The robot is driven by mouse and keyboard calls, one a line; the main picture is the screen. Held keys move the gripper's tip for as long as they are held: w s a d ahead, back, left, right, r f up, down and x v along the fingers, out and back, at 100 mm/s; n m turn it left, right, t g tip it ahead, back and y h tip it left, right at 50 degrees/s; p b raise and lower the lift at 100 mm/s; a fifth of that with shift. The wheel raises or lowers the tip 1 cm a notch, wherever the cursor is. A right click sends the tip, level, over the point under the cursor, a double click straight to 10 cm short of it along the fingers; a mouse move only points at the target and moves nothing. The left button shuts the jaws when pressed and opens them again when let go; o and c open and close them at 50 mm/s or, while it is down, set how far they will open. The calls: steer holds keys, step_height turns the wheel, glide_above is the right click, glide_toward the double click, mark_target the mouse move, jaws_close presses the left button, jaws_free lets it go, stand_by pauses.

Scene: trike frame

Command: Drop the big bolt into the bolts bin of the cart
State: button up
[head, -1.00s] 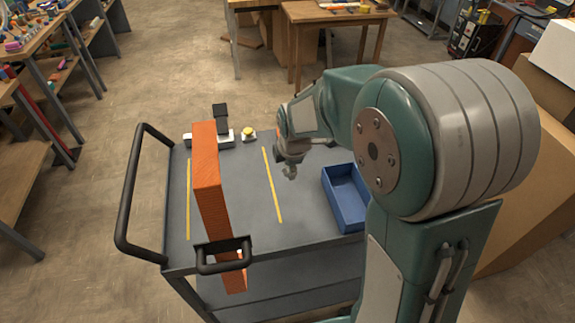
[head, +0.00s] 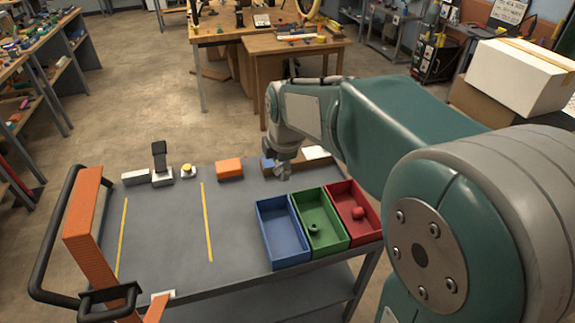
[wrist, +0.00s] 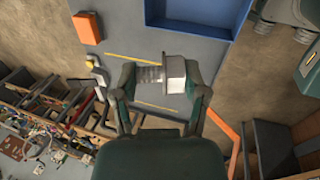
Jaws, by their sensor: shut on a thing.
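My gripper (head: 283,172) is above the back part of the cart's grey top (head: 165,225), near the far end of the blue bin. In the wrist view my gripper (wrist: 160,78) is shut on the big bolt (wrist: 174,76), a silver bolt with a hex head and threaded shank, held crosswise between the fingers. The bolt cannot be made out in the head view. The blue bin (head: 284,238) looks empty; it also shows in the wrist view (wrist: 193,31), ahead of the fingers. No label for the bolts bin is readable.
Beside the blue bin stand a green bin (head: 326,243) with a dark ring-like part and a red bin (head: 368,232) with a red round part. An orange block (head: 229,168) sits behind. An orange beam (head: 80,225) and black handle (head: 42,260) stand at left.

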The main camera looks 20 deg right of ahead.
steer(key=shift+a+f, duration=0.2)
steer(key=shift+f, duration=0.95)
steer(key=f, duration=0.1)
steer(key=d+f, duration=0.1)
steer(key=f, duration=0.1)
steer(key=shift+d, duration=0.1)
steer(key=o, duration=1.3)
steer(key=shift+a, duration=0.3)
steer(key=v, duration=0.4)
steer(key=d+v, duration=0.1)
steer(key=v, duration=0.7)
steer(key=shift+d, duration=0.2)
